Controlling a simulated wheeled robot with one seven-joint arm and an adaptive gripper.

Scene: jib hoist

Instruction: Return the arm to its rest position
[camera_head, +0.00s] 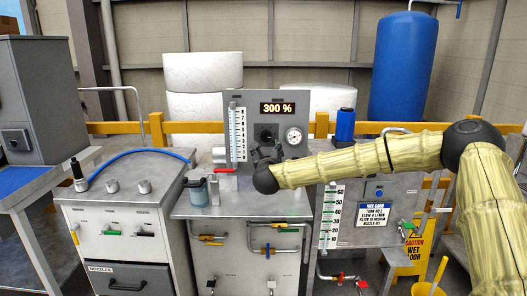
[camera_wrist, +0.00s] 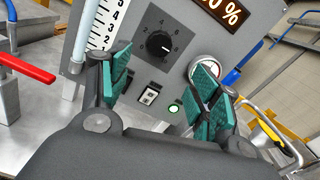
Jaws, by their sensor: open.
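My arm (camera_head: 360,162) reaches in from the right in the head view, over the middle bench. My gripper (camera_head: 264,152) is in front of the grey control panel (camera_head: 296,103), close to its lower part. In the wrist view my gripper (camera_wrist: 167,95) is open, its two green pads apart with nothing between them. Beyond the pads the panel shows a black dial (camera_wrist: 160,45), a small switch (camera_wrist: 149,93) and a green-lit button (camera_wrist: 174,108). I cannot tell whether a fingertip touches the panel.
The panel display (camera_head: 277,108) reads 300 %. A red lever (camera_head: 225,171) and a jar (camera_head: 197,192) are on the bench left of my gripper. A blue hose (camera_head: 130,156) lies on the left cabinet. A blue bottle (camera_head: 345,125) stands behind my arm. A blue tank (camera_head: 402,65) stands behind right.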

